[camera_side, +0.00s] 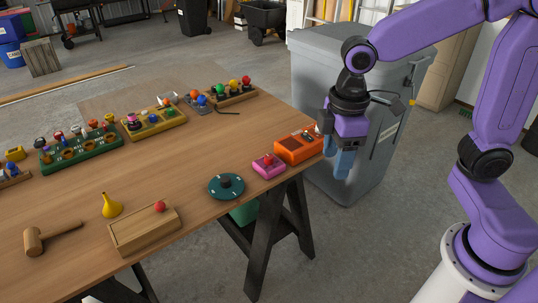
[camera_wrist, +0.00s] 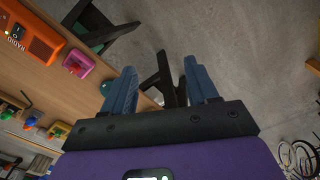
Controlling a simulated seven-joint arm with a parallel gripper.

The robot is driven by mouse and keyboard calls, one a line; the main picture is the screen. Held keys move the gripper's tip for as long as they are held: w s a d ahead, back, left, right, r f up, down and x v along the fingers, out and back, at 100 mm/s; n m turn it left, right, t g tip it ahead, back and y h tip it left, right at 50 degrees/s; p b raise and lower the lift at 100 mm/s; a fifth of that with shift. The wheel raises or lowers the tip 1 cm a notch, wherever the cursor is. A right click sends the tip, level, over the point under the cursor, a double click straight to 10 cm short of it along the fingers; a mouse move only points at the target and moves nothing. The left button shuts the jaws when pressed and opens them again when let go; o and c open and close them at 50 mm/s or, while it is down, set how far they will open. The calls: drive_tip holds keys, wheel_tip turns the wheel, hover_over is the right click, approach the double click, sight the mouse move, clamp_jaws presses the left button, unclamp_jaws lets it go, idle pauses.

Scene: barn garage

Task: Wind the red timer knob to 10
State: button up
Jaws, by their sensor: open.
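Two boxes have red knobs: a small pink box with a round red knob (camera_side: 268,160) near the table's right edge, and a wooden box with a red knob (camera_side: 160,206) at the front. I cannot tell which is the timer, and no number marks are readable. The pink box's knob also shows in the wrist view (camera_wrist: 75,66). My gripper (camera_side: 342,165) hangs just past the table's right edge, beside the orange box and apart from the pink one. In the wrist view its blue fingers (camera_wrist: 161,82) are wide apart with nothing between them.
The orange box (camera_side: 297,148) with a switch (camera_wrist: 16,33) stands between my gripper and the pink box. A green dial disc (camera_side: 226,187) lies left of the pink box. A grey bin (camera_side: 330,80) stands behind my gripper. Toy boards and a mallet (camera_side: 34,241) lie farther left.

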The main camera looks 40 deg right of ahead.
drive_tip(key=w+a, duration=0.1)
drive_tip(key=w, duration=1.1)
drive_tip(key=m, duration=0.1)
approach(269, 156)
wheel_tip(269, 156, down, 9)
drive_tip(key=shift+a+f, duration=0.1)
drive_tip(key=shift+a, duration=0.05)
drive_tip(key=c, duration=1.1)
